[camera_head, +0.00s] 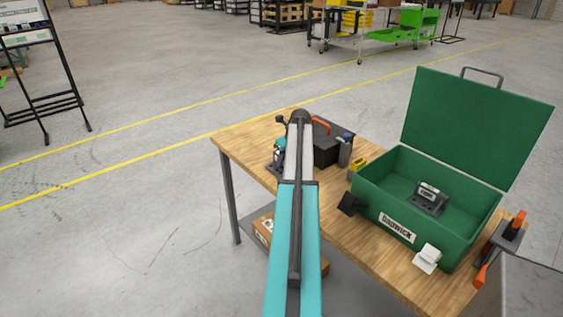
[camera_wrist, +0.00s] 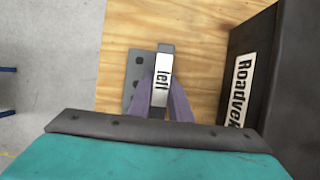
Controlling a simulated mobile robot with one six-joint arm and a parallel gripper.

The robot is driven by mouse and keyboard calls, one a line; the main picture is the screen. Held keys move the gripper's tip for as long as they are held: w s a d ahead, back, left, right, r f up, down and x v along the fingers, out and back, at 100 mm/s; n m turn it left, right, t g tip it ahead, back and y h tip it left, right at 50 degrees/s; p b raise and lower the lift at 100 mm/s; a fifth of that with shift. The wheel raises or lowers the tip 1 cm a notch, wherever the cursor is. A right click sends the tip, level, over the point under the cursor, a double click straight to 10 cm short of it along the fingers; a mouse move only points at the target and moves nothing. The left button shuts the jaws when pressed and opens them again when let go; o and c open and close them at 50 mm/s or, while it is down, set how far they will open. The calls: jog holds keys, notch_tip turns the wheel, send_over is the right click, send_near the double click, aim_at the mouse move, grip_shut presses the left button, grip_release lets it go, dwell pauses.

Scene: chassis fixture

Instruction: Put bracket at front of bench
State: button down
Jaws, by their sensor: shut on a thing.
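In the wrist view my gripper (camera_wrist: 162,92) has its two purple fingers closed on a bracket (camera_wrist: 135,70), a grey plate with dark holes and a white label. The bracket is over the wooden bench top (camera_wrist: 205,40); I cannot tell whether it touches the wood. In the head view my arm reaches over the far left end of the bench (camera_head: 370,245) and mostly hides the gripper and held bracket. A similar dark grey bracket with a white label (camera_head: 429,197) sits inside the open green case.
The green case (camera_head: 384,217) stands on the bench's right part, its lid (camera_head: 475,125) up. A black toolbox (camera_head: 322,148) with an orange handle is close beside the gripper; its dark side (camera_wrist: 262,75) shows in the wrist view. An orange-handled clamp (camera_head: 500,242) is at the near right.

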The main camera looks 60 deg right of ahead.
jog(key=shift+f, duration=0.25)
jog(key=shift+f, duration=0.1)
jog(key=c, duration=1.6)
grip_release()
jog(key=shift+b+v, duration=1.15)
jog(key=shift+v, duration=4.95)
